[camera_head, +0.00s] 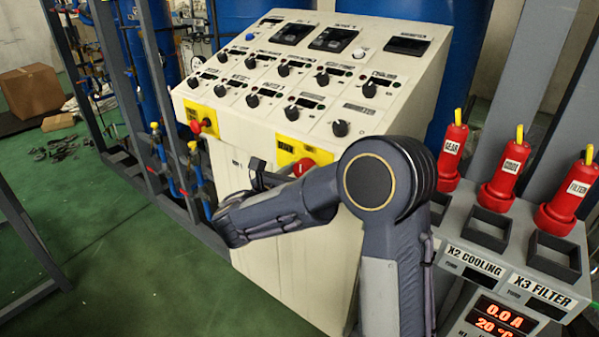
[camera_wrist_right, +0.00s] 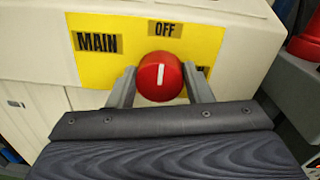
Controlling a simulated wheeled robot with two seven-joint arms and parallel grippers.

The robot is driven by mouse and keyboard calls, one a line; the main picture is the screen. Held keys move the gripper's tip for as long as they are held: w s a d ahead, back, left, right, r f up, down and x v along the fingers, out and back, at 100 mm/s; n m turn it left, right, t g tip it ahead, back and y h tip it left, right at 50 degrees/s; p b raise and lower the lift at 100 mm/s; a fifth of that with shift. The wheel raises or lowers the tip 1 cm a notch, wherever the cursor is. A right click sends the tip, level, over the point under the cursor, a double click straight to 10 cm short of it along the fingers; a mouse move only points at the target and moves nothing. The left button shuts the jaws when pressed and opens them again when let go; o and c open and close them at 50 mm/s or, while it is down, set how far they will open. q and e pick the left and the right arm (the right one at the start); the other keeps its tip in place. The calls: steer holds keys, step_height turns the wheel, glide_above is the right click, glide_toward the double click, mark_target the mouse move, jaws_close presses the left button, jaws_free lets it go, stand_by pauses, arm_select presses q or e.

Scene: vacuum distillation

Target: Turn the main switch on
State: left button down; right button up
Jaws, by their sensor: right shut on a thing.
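The main switch is a round red knob (camera_wrist_right: 160,77) on a yellow plate (camera_wrist_right: 92,62) marked MAIN, with OFF above the knob. Its white line stands upright, toward OFF. The wrist view shows one finger of my right gripper (camera_wrist_right: 162,86) on each side of the knob, closed on it. In the head view the red knob (camera_head: 303,167) shows at the lower front of the cream console (camera_head: 225,175), partly behind my right arm. There my right gripper (camera_head: 280,174) reaches it from the left. A label right of the knob is mostly hidden. My left gripper is not in view.
A second red knob (camera_head: 205,123) on a yellow plate is on the console's left. Small black knobs (camera_head: 340,128) cover its sloped top. Red plugs (camera_head: 506,175) stand on a grey unit at right. Green floor (camera_head: 150,270) is clear in front at left.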

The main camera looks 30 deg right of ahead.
steer(key=shift+f+m+b, duration=0.2)
steer(key=shift+m+b, duration=0.8)
steer(key=shift+b, duration=0.15)
steer(key=shift+s+f+m+h+b, duration=0.1)
steer(key=shift+m+h+b, duration=0.05)
steer(key=shift+m+b, duration=3.95)
steer(key=shift+s+m+h+b, duration=0.1)
steer(key=shift+m+h+b, duration=0.05)
steer(key=shift+m+b, duration=3.9)
steer(key=shift+g, duration=0.4)
steer(key=o, duration=1)
steer(key=v, duration=0.7)
steer(key=shift+s+a, duration=0.2)
steer(key=shift+a, duration=0.1)
